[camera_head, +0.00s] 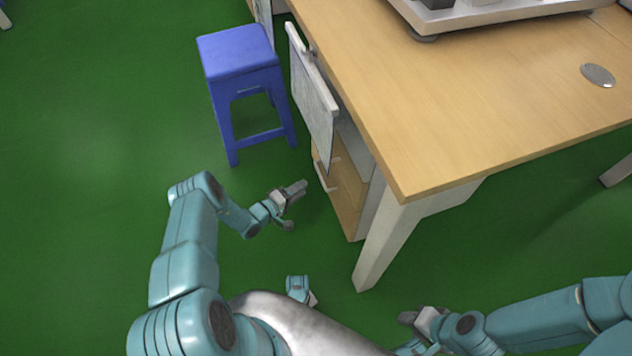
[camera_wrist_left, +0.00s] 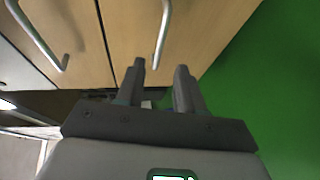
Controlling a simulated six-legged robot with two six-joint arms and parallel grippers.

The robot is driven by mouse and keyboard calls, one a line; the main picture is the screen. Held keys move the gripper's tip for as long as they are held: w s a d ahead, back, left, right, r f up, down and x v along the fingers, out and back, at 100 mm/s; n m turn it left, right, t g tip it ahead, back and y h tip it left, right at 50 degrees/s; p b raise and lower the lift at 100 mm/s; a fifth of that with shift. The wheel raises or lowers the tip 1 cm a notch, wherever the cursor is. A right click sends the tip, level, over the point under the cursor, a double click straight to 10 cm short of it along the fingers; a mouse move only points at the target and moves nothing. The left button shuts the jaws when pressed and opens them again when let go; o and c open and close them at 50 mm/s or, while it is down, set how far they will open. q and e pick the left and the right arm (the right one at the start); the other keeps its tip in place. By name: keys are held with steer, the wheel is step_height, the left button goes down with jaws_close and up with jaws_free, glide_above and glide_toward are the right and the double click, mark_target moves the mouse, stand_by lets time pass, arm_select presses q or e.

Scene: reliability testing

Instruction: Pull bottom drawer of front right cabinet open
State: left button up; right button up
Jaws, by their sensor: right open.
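The wooden cabinet (camera_head: 349,199) stands under the desk, with light drawer fronts and metal bar handles. The bottom drawer (camera_wrist_left: 207,30) is the panel beside the green floor in the left wrist view; its handle (camera_wrist_left: 163,32) lies just beyond my fingertips. The upper panel's handle (camera_wrist_left: 40,42) is further left. Both fronts look flush. My left gripper (camera_head: 296,206) is open and empty in front of the cabinet; its two separated fingers (camera_wrist_left: 159,75) point at the bottom drawer, one near the handle's end, apparently not around it. My right gripper (camera_head: 410,322) is open at the lower right, away from the cabinet.
The desk (camera_head: 450,100) overhangs the cabinet, and its white leg (camera_head: 385,245) stands close to the cabinet's near side. A white hanging panel (camera_head: 312,95) juts out above the drawers. A blue stool (camera_head: 240,60) stands behind my left gripper. Green floor left is clear.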

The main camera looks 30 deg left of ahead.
arm_select(q)
steer(key=b+x, duration=0.2)
steer(key=x, duration=0.5)
steer(key=shift+b, duration=0.3)
steer(key=shift+w+d, duration=0.1)
steer(key=shift+w, duration=0.05)
steer(key=shift+c, duration=0.3)
jaws_close()
stand_by(0.6)
